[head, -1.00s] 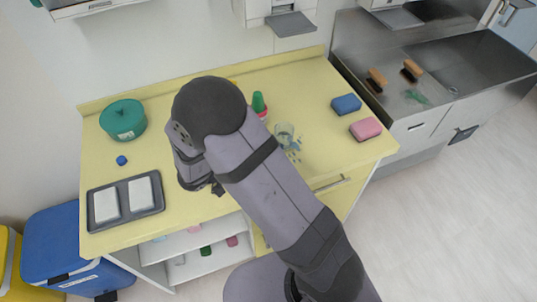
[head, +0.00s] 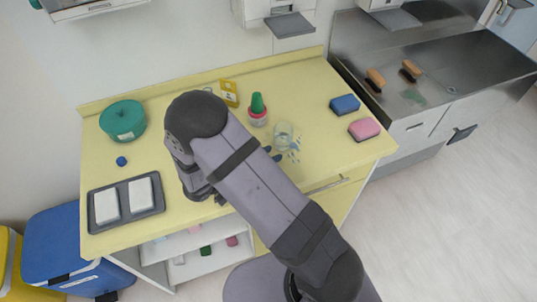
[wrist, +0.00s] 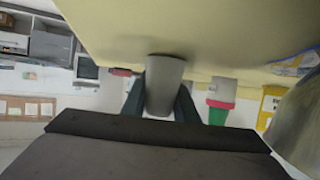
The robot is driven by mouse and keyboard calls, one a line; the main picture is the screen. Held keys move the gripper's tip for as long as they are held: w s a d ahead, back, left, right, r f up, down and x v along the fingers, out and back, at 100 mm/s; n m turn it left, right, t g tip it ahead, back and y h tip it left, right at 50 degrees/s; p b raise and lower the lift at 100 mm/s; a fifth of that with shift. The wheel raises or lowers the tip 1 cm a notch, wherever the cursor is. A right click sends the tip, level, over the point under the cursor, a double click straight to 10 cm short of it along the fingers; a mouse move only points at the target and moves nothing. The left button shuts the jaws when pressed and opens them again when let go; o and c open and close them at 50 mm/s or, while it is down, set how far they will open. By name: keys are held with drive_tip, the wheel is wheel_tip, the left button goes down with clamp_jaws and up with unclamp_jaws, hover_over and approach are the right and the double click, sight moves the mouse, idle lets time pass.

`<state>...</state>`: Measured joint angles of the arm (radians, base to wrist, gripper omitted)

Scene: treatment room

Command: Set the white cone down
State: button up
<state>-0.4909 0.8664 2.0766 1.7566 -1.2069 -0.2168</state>
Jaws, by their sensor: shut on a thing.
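In the wrist view my gripper (wrist: 160,100) is shut on the white cone (wrist: 165,78), which looks grey in the shade. The cone's wider end points to the yellow counter (wrist: 200,25), which is at the top of this picture; I cannot tell whether they touch. In the head view my arm hides the cone and most of the gripper, which is low over the front part of the counter (head: 185,228).
A clear glass (head: 283,135) stands right of my arm, by small blue pieces. A yellow box (head: 229,93) is behind. Blue (head: 345,104) and pink (head: 364,129) sponges are at right. A teal pot (head: 123,120), blue cap (head: 121,161) and dark tray (head: 127,215) are at left.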

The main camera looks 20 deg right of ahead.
drive_tip(key=shift+f, duration=0.15)
drive_tip(key=o, duration=1)
drive_tip(key=shift+r, duration=0.25)
drive_tip(key=shift+s+a, duration=0.1)
drive_tip(key=shift+a, duration=0.25)
drive_tip(key=b+v, duration=0.3)
drive_tip(key=v, duration=0.8)
drive_tip(key=shift+r, duration=0.15)
